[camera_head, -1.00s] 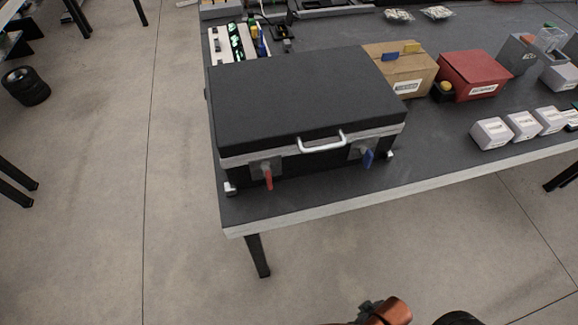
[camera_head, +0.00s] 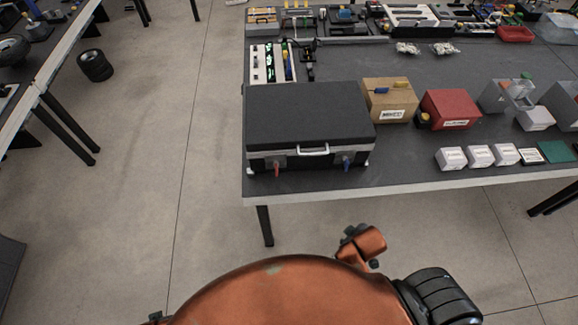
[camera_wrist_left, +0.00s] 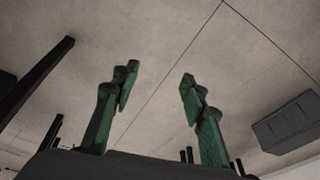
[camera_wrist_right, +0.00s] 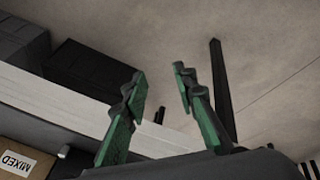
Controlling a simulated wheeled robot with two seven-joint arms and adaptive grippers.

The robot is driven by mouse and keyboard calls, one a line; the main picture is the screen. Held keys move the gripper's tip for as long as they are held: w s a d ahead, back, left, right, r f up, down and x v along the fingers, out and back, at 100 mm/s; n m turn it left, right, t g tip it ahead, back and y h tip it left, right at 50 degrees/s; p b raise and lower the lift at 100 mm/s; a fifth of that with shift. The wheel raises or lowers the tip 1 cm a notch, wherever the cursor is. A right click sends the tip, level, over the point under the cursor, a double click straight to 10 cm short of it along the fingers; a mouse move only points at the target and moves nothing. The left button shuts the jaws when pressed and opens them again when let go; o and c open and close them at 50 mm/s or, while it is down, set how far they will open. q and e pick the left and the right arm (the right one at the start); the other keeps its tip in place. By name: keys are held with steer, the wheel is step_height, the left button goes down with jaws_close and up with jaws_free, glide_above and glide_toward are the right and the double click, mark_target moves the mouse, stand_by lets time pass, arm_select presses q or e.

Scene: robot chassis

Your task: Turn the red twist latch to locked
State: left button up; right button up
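The red twist latch (camera_head: 277,166) hangs on the left of the front face of a closed black case (camera_head: 310,118) at the table's near left corner. Its handle points roughly down. A blue latch (camera_head: 346,163) is on the right of the same face, with a pale carry handle (camera_head: 313,151) between them. In the left wrist view my left gripper (camera_wrist_left: 158,82) is open and empty above bare floor. In the right wrist view my right gripper (camera_wrist_right: 160,80) is open and empty, near a pale table edge. Neither gripper shows in the head view.
The table (camera_head: 420,183) holds a brown box (camera_head: 388,101), a red box (camera_head: 450,108) and several small white boxes (camera_head: 480,156) right of the case. A table leg (camera_head: 264,226) stands below the case.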

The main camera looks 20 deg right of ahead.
steer(key=w+a+r+n+t+h, duration=0.1)
steer(key=w+a+r+n, duration=0.15)
steer(key=w+n, duration=0.4)
arm_select(q)
steer(key=s+f+g, duration=0.1)
steer(key=s+f, duration=0.3)
steer(key=f, duration=0.8)
steer(key=s+f, duration=0.3)
steer(key=f, duration=1)
arm_select(e)
steer(key=n+t+h, duration=0.1)
steer(key=n+t, duration=0.7)
steer(key=n, duration=1.3)
glide_toward(277, 172)
steer(key=w+f, duration=0.1)
steer(key=w, duration=0.2)
steer(key=shift+w+d+f+n, duration=0.25)
steer(key=shift+w+d+f, duration=0.1)
steer(key=shift+w, duration=0.15)
steer(key=b+x, duration=0.1)
steer(key=x, duration=0.6)
steer(key=shift+d+b, duration=0.1)
steer(key=shift+b, duration=0.25)
arm_select(q)
steer(key=s+f+m+g, duration=0.1)
steer(key=s+f, duration=1.2)
steer(key=s, duration=0.4)
steer(key=shift+d+f+h, duration=0.15)
steer(key=shift+d+h, duration=0.15)
